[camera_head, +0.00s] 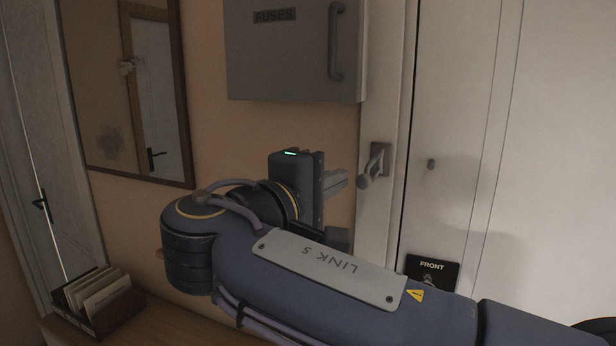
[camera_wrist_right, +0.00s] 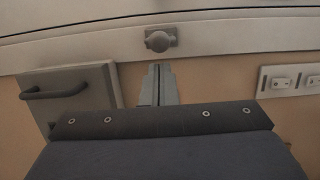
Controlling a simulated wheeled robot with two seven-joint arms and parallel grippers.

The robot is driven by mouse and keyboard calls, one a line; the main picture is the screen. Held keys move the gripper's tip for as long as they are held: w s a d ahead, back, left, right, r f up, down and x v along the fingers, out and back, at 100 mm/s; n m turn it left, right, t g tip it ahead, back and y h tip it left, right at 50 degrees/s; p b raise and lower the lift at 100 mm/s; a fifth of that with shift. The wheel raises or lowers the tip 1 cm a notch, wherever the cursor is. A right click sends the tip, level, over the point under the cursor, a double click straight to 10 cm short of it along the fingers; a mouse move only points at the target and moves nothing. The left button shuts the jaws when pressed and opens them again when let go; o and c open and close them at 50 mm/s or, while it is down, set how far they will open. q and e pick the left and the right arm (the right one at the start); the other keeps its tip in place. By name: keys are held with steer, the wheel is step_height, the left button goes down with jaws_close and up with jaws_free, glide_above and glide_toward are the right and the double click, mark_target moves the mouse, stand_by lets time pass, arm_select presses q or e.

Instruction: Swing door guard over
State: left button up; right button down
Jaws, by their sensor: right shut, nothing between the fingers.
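The door guard (camera_head: 375,163) is a small grey metal fitting on the pale door frame, with its knobbed arm sticking out from its plate. In the right wrist view the guard (camera_wrist_right: 160,40) shows just beyond the fingertips. A small dark stud (camera_head: 431,164) sits on the white door (camera_head: 455,130), right of the guard and apart from its arm. My right gripper (camera_head: 340,182) is shut and empty, left of the guard, with a small gap showing. Its closed fingers (camera_wrist_right: 159,72) point at the guard in the wrist view. My left gripper is not in view.
A grey fuse box (camera_head: 290,50) with a handle hangs above my right gripper. A mirror (camera_head: 130,90) is on the left wall. A file holder (camera_head: 97,300) stands on a wooden surface at lower left. Wall switches (camera_wrist_right: 292,80) show in the wrist view.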

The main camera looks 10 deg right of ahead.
steer(key=shift+s+d, duration=0.1)
steer(key=shift+d, duration=0.15)
steer(key=shift+s, duration=0.1)
steer(key=shift+s+d+n+t+y+b, duration=0.2)
steer(key=shift+n+t+y+b, duration=0.1)
steer(key=shift+n+t+y, duration=0.2)
steer(key=shift+s+d+n+t+y+b, duration=0.15)
steer(key=shift+d+n+t+y+b, duration=0.1)
steer(key=shift+n+t+y, duration=0.2)
steer(key=shift+f+y, duration=0.1)
steer(key=shift+y, duration=0.15)
